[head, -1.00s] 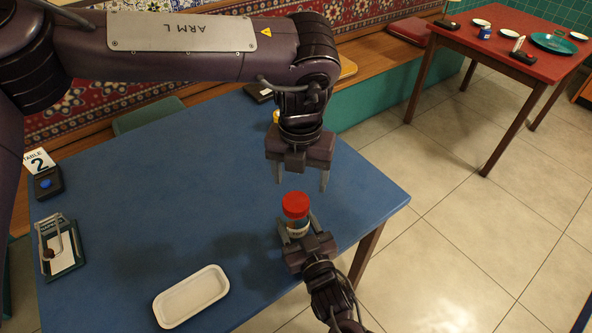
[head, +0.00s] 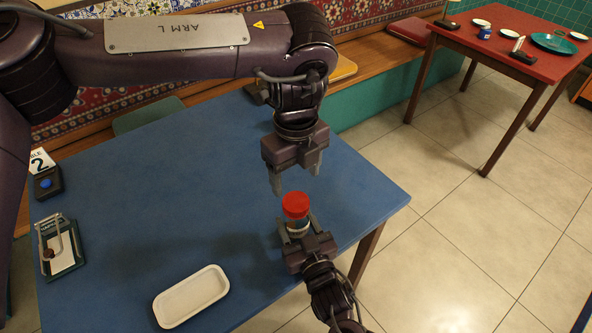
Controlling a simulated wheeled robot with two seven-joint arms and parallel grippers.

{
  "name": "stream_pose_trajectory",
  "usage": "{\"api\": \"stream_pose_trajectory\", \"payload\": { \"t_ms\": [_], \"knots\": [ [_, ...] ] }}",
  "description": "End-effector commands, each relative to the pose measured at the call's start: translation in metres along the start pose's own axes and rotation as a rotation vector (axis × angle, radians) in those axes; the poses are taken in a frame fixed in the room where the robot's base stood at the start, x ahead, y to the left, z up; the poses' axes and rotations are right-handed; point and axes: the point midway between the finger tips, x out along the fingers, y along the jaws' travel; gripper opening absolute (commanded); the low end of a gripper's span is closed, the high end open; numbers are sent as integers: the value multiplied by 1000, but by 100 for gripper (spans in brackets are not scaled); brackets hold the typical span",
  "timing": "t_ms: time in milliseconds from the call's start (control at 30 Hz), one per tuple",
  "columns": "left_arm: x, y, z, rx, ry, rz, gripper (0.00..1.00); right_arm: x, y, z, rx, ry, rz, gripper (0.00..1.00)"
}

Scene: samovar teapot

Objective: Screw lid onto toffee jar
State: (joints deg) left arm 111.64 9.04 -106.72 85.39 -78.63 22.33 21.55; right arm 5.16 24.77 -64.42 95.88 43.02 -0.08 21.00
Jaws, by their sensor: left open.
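The toffee jar (head: 297,226) stands near the right front edge of the blue table. Its red lid (head: 295,203) sits on top of the jar; I cannot tell how tight it is. My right gripper (head: 298,227) comes from the front, with one finger on each side of the jar's body, and appears shut on it. My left gripper (head: 296,176) points down just above and behind the lid. It is open and empty, its fingers apart and clear of the lid. The jar's lower front is partly hidden by the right gripper.
A white tray (head: 191,296) lies at the front of the blue table (head: 190,190). A clipboard-like holder (head: 59,247) and a table-number stand (head: 45,178) are at the left edge. The table's middle is clear. A red table (head: 510,55) stands far right.

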Motion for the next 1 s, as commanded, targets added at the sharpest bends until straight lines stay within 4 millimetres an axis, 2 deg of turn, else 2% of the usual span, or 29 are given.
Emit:
{"api": "stream_pose_trajectory", "payload": {
  "t_ms": [300, 500, 667, 900, 933, 1000],
  "knots": [
    [46, 1, -1, 3, 0, 4, 69, 0, 0, 0, 0, 1, 0, 0],
    [69, 1, 0, 1, 0, 2, 69, 0, 0, 0, 0, 1, 0, 0],
    [76, 0, 0, 1, 0, 1, 69, 0, 0, 0, 0, 1, 0, 0],
    [77, 0, 0, 1, 0, 1, 69, 0, 0, 0, 0, 1, 0, 0],
    [77, 0, 0, 1, 0, 1, 67, 0, 0, 0, 0, 1, 0, 0],
    [77, 0, 0, 1, 0, 1, 58, 0, 0, 0, 0, 1, 0, 0]
  ]
}}
